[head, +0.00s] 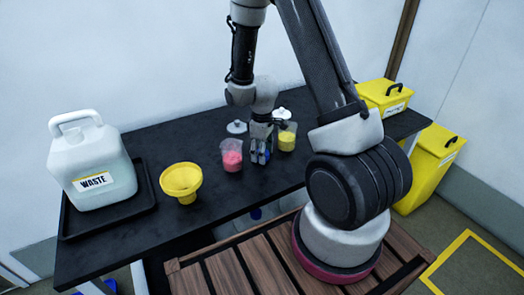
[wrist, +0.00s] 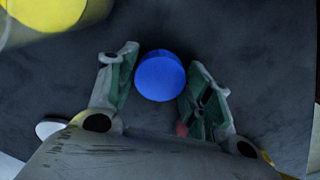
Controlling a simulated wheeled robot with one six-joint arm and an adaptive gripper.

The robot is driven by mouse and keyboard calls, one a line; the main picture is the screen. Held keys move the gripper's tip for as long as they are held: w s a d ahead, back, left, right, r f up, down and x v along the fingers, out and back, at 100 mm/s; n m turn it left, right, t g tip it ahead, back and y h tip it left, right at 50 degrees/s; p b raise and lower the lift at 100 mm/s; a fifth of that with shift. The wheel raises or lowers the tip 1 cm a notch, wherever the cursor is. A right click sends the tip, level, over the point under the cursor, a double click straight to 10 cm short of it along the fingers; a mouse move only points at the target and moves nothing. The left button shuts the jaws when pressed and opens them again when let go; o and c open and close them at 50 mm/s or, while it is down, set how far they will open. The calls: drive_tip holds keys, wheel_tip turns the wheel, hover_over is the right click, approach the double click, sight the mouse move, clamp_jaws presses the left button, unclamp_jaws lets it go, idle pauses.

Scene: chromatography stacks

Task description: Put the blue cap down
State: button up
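The blue cap (wrist: 160,76) sits between the two fingers of my gripper (wrist: 165,72) in the wrist view, with a finger close against each side. My gripper looks shut on it, though the contact is hard to see. In the head view my gripper (head: 260,152) points down low over the black table (head: 130,244), and the cap (head: 265,156) shows as a small blue patch by the fingertips. I cannot tell whether its underside touches the table.
A beaker of pink powder (head: 232,155) stands just left of my gripper, and one of yellow powder (head: 287,136) just right. White lids (head: 237,127) lie behind.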

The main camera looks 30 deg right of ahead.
drive_tip(key=shift+o, duration=0.6)
drive_tip(key=s+d+r+m+t, duration=0.15)
drive_tip(key=s+r, duration=0.25)
drive_tip(key=r, duration=0.9)
drive_tip(key=s+r+m+t, duration=0.15)
drive_tip(key=s+r, duration=0.25)
drive_tip(key=r, duration=1)
drive_tip(key=s+r+m+t, duration=0.1)
drive_tip(key=s+r+m, duration=0.4)
drive_tip(key=s, duration=0.9)
drive_tip(key=shift+d+r, duration=0.25)
drive_tip(key=shift+r, duration=0.6)
